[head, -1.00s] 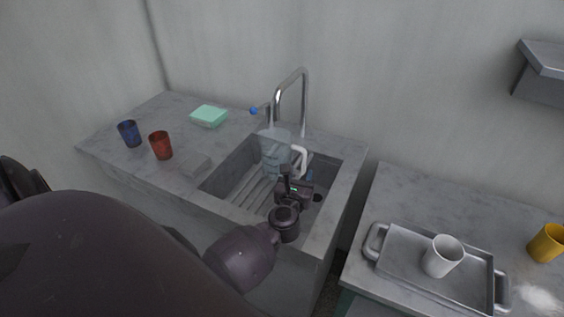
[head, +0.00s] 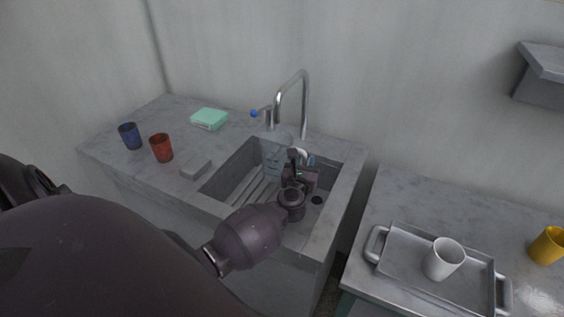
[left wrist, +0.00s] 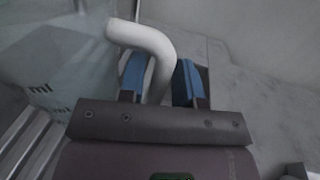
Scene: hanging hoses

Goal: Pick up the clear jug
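The clear jug (head: 274,152) stands in the sink under the faucet, with markings on its side and a white handle on its right. In the left wrist view its clear body (left wrist: 60,60) fills the left side, and the white handle (left wrist: 157,45) curves down between my blue-padded fingers. My left gripper (left wrist: 160,80) is open around the handle, with a gap between the handle and the right finger. In the head view my left gripper (head: 302,166) is at the jug's handle side and partly hides the handle. My right gripper is not in view.
The faucet (head: 304,108) arches close behind the jug. The sink walls (head: 228,166) surround jug and gripper. A red cup (head: 161,147), a blue cup (head: 130,135), a grey block (head: 196,167) and a green sponge (head: 209,118) are on the left counter. A tray (head: 405,274) holds a white cup (head: 444,259).

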